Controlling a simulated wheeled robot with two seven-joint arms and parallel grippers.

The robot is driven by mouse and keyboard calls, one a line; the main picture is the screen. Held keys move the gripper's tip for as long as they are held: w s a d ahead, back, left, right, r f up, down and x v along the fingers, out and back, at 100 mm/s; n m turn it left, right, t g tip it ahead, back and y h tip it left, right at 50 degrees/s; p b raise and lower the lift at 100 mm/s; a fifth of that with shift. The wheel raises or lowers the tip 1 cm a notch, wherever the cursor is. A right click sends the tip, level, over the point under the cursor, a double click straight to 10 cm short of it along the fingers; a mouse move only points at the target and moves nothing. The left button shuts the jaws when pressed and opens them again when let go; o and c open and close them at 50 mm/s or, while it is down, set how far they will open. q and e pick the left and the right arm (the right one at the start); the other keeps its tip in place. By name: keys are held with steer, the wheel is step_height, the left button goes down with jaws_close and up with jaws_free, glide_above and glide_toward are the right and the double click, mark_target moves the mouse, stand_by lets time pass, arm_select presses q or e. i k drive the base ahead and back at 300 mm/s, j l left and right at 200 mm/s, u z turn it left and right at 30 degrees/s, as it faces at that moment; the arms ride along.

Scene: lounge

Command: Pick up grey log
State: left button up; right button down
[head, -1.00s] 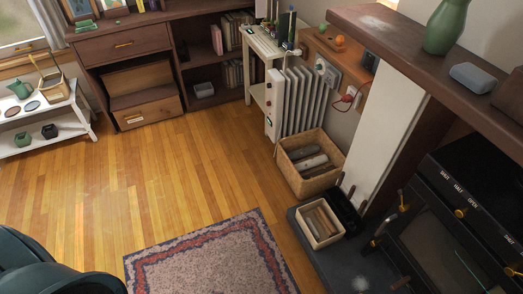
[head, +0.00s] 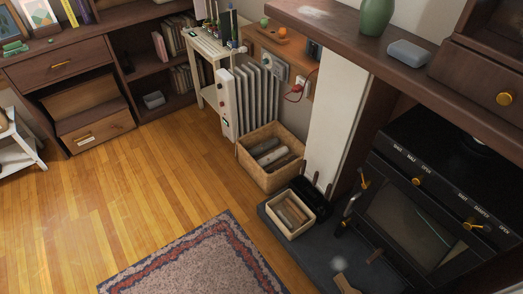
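Several logs lie in a square wicker basket (head: 244,163) on the floor, between the white radiator and the black stove. A pale grey log (head: 264,147) lies towards the back of the basket. Another greyish log (head: 272,156) lies beside it, and a browner log (head: 283,163) lies in front. The logs are small in view, so I cannot tell their colours apart with certainty. Neither of my grippers shows in the head view.
A smaller crate (head: 272,213) of brown sticks stands in front of the basket on the dark hearth (head: 325,258). The black stove (head: 420,200) and mantel shelf (head: 335,30) are on the right. The radiator (head: 257,95) stands behind. Wooden floor (head: 150,195) and a rug (head: 195,265) lie left.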

mark_target(263, 148)
steer(key=z, duration=0.85)
steer(key=i+j+z, duration=0.1)
steer(key=j+z, duration=0.65)
steer(key=j, duration=0.15)
steer(key=j+z, duration=0.35)
steer(key=j, duration=0.2)
steer(key=j+z, duration=0.1)
steer(key=j, duration=0.55)
steer(key=k+j, duration=0.1)
steer(key=j, duration=0.5)
steer(key=j+z, duration=0.15)
steer(key=j, duration=0.5)
steer(key=k+j, duration=0.15)
steer(key=j, duration=0.5)
steer(key=i+z, duration=0.05)
